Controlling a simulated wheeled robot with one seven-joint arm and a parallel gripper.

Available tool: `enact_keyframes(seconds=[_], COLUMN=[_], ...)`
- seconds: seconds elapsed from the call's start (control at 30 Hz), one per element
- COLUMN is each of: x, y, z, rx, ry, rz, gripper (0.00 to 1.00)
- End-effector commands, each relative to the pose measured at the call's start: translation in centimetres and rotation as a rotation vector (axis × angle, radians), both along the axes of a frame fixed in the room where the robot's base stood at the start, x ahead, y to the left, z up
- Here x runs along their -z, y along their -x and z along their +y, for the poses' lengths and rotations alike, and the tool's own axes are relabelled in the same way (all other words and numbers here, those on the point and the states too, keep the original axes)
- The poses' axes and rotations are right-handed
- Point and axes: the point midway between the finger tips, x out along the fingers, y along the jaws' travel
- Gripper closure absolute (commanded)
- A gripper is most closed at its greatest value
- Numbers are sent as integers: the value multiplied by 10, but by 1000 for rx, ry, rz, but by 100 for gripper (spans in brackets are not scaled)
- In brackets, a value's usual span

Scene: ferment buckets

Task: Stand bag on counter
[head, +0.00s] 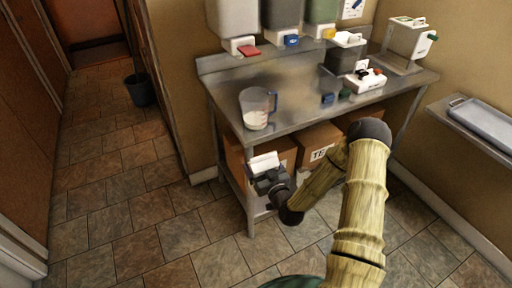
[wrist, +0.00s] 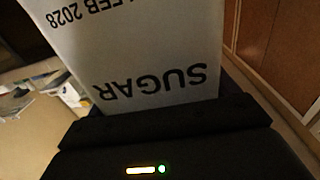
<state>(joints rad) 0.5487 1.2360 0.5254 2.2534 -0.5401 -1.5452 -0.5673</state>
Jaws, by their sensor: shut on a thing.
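My gripper (head: 268,178) is shut on a white bag (head: 264,162), in front of the counter's near left corner in the head view. In the wrist view the bag (wrist: 135,55) fills the upper middle, with "SUGAR" and "FEB 2028" printed upside down in the picture. Its far end is cut off by the frame there. The steel counter (head: 292,106) stands behind the bag. The bag appears apart from it, though the gap is hard to judge.
A clear measuring jug (head: 257,108) with white contents stands near the counter's front left. Wall dispensers hang above the back edge. A white box with knobs (head: 365,80) and small blue and green items stand to the right. Cardboard boxes (head: 318,146) sit underneath. The counter's middle left is clear.

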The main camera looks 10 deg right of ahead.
Motion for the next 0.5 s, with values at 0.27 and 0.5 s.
enact_keyframes(seconds=[0.27,0.5], x=[54,78], y=[31,51], z=[-18,-28], rx=[141,251], ry=[-13,-7], rz=[0,0], gripper=[52,52])
